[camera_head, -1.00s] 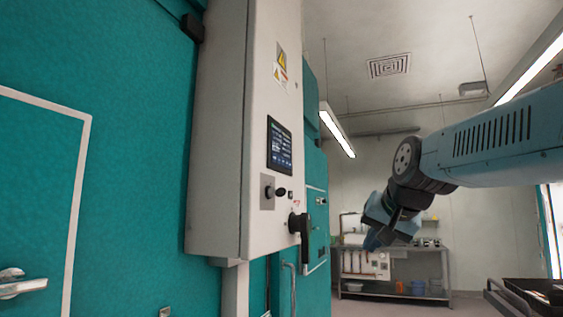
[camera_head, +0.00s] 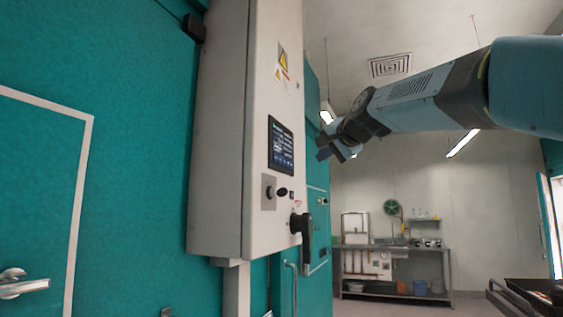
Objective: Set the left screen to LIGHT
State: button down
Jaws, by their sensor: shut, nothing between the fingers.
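A dark touch screen (camera_head: 281,146) with small light text and icons is set in the front of a pale grey control cabinet (camera_head: 221,130). The text is too small to read. No second screen shows clearly in this view. My gripper (camera_head: 322,148) is shut and empty. It is to the right of the screen at about the same height, its tips pointing left toward the cabinet front, with a gap between them and the screen.
Below the screen are a knob plate (camera_head: 268,193) and a black handle (camera_head: 303,225) that sticks out. Teal chamber walls (camera_head: 130,130) flank the cabinet. A metal shelf table (camera_head: 400,247) stands at the back. A dark tray (camera_head: 530,292) is at lower right.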

aim_at(280, 160)
jog(key=w+a, duration=0.3)
jog(key=a, duration=0.5)
dwell(0.4)
jog(key=shift+a, duration=0.2)
dwell(1.8)
jog(key=shift+w+a, duration=0.1)
jog(key=shift+a, duration=0.2)
jog(key=shift+w+a, duration=0.1)
jog(key=shift+a, duration=0.2)
dwell(0.7)
dwell(0.3)
jog(key=shift+s+d, duration=0.25)
jog(key=shift+d, duration=0.45)
